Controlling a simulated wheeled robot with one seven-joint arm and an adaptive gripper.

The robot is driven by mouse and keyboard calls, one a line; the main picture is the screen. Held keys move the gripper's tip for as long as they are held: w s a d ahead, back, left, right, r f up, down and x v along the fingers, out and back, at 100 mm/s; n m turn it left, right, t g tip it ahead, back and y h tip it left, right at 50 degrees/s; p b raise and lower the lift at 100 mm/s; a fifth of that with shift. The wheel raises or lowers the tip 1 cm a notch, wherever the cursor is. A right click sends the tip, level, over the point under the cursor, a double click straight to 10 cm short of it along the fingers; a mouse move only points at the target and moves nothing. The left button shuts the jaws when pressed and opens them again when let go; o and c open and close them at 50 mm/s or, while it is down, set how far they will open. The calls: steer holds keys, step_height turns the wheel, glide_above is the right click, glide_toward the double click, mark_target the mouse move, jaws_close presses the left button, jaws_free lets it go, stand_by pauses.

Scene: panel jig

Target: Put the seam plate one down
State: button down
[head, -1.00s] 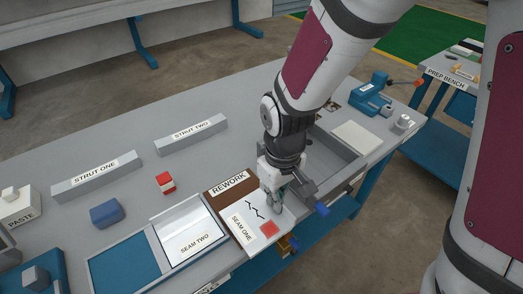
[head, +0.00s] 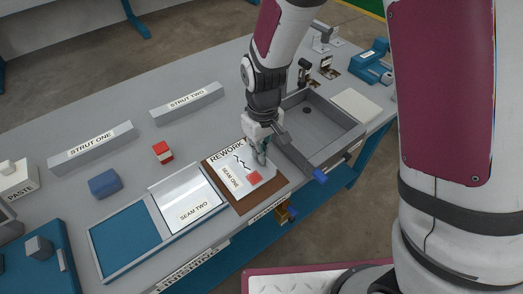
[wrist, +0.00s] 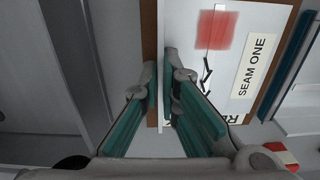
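Seam plate one (head: 247,177) is a white plate with a SEAM ONE label, a red square and black zigzag marks. It lies flat over the brown REWORK board (head: 243,207), with brown showing around it and part of the REWORK lettering covered. I cannot tell whether it touches the board or hovers just above it. My gripper (head: 262,158) points down at the plate's right side. In the wrist view, my fingers (wrist: 168,78) stand on either side of the plate's thin upright edge (wrist: 160,40), closed on it. The plate (wrist: 225,60) also shows its red square there.
Left of the board is a blue-floored tray (head: 125,245) with the SEAM TWO plate (head: 190,202). A grey open bin (head: 345,143) stands close on the right. A red-and-white block (head: 163,153), a blue block (head: 105,184) and two struts (head: 92,150) lie behind and left.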

steer(key=shift+f, duration=0.15)
steer(key=c, duration=1.8)
jaws_free()
step_height(320, 180, up, 12)
steer(key=p, duration=0.1)
steer(key=shift+r, duration=0.2)
steer(key=shift+d+r, duration=0.1)
steer(key=shift+d, duration=0.1)
steer(key=s+d+r+m+t, duration=0.2)
steer(key=s+d+r+m, duration=0.1)
steer(key=s+d+r, duration=0.7)
steer(key=s+d+r+m, duration=0.1)
steer(key=s+d+m, duration=0.1)
steer(key=s, duration=0.3)
steer(key=s+d+r+m+t, duration=0.1)
steer(key=s+d+r, duration=0.1)
steer(key=s+d, duration=0.2)
steer(key=shift+s+d+m, duration=0.3)
steer(key=shift+s+m, duration=0.1)
steer(key=shift+s, duration=0.75)
